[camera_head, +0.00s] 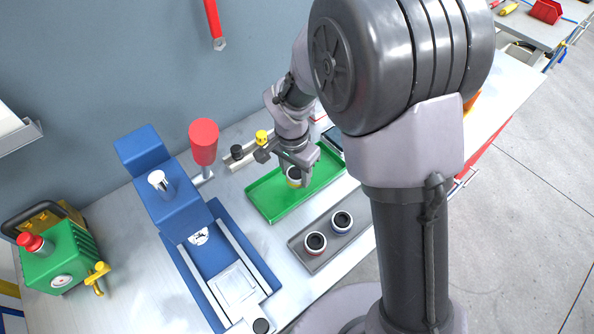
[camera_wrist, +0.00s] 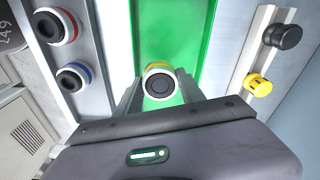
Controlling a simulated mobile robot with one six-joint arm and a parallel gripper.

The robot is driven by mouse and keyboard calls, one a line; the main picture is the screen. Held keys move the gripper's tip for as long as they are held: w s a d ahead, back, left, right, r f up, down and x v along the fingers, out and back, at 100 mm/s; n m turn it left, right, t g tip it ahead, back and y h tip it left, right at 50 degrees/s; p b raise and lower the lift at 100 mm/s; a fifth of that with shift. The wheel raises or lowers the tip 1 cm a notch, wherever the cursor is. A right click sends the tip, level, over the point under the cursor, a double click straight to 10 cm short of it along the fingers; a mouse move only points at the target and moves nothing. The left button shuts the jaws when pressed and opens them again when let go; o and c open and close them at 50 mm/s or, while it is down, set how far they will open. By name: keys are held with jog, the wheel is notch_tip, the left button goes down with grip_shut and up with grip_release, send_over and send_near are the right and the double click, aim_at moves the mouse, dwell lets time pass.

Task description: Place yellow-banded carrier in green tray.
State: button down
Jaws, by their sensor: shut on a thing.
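The yellow-banded carrier (camera_head: 294,176) is a white cylinder with a dark round centre and a yellow band. My gripper (camera_head: 293,170) is shut on it over the green tray (camera_head: 268,198). In the wrist view the carrier (camera_wrist: 159,82) sits between the two fingers, with the green tray (camera_wrist: 205,30) behind it. The head view does not clearly show whether the carrier's base touches the tray floor. No other carrier shows in the visible part of the tray.
A grey tray (camera_head: 330,255) beside the green one holds a red-banded carrier (camera_head: 315,243) and a blue-banded carrier (camera_head: 342,221). A rail with a black knob (camera_head: 237,152) and a yellow knob (camera_head: 262,137) runs behind. A blue press (camera_head: 180,205) stands left.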

aim_at(297, 174)
jog(key=shift+w+d+f, duration=0.1)
jog(key=shift+w+d, duration=0.05)
jog(key=shift+w, duration=0.65)
jog(key=f, duration=0.1)
jog(key=f+b, duration=0.2)
jog(key=f, duration=0.1)
jog(key=shift+w+d, duration=0.1)
jog(key=shift+w, duration=0.2)
jog(key=shift+r, duration=0.25)
jog(key=shift+f, duration=0.1)
jog(key=c, duration=1.1)
grip_release()
jog(key=shift+f, duration=0.15)
jog(key=shift+c, duration=0.2)
jog(key=o, duration=0.4)
jog(key=shift+o, duration=0.2)
jog(key=shift+r, duration=0.2)
